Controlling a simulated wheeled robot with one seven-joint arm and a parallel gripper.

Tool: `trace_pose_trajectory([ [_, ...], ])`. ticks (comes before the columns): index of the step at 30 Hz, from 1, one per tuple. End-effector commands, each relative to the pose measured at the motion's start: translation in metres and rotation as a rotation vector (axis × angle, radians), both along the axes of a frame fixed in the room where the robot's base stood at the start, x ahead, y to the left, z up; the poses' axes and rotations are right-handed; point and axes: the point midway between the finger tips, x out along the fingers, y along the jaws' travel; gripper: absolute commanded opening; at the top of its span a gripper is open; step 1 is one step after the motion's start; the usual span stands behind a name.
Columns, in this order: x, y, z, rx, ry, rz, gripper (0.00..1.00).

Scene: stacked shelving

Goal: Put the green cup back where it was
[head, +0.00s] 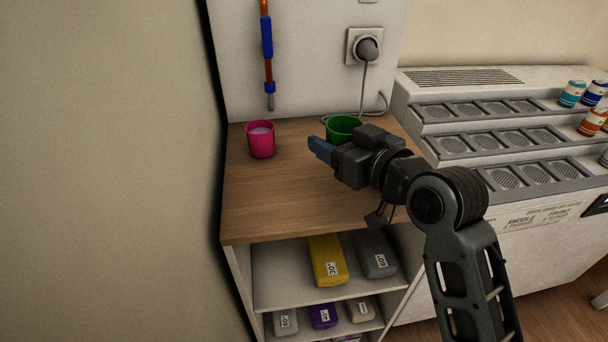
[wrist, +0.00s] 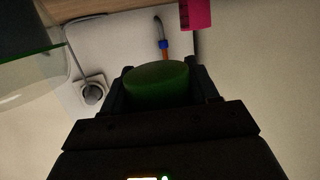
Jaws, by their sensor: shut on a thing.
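The green cup (head: 342,127) is at the back of the wooden shelf top (head: 265,205), partly hidden behind my gripper (head: 322,147) in the head view. My gripper is shut on the green cup, which also shows between the fingers in the wrist view (wrist: 158,84). The head view does not show whether the cup's base touches the wood. A pink cup (head: 260,140) with pale contents stands upright on the wood to the left; it also shows at the top of the wrist view (wrist: 196,14).
A socket with a plug (head: 366,49) and a hanging cable are on the wall behind. Lower shelves hold a yellow pack (head: 327,260) and others. A stepped rack (head: 480,110) stands right. The front wood is clear.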

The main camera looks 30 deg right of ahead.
Motion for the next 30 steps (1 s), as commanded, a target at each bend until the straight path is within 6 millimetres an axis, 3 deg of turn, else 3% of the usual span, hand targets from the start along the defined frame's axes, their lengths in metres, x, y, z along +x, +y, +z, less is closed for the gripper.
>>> trace_pose_trajectory([
  [3, 0.008, 0.023, -0.014, -0.002, 0.002, 0.003, 0.26],
  [9, 0.017, 0.044, -0.028, -0.002, 0.0, 0.0, 0.26],
  [14, 0.019, 0.049, -0.036, 0.0, 0.001, 0.0, 0.26],
  [21, 0.019, 0.048, -0.067, 0.0, 0.001, -0.001, 0.26],
  [30, 0.019, 0.048, -0.071, -0.001, -0.002, -0.001, 0.26],
])
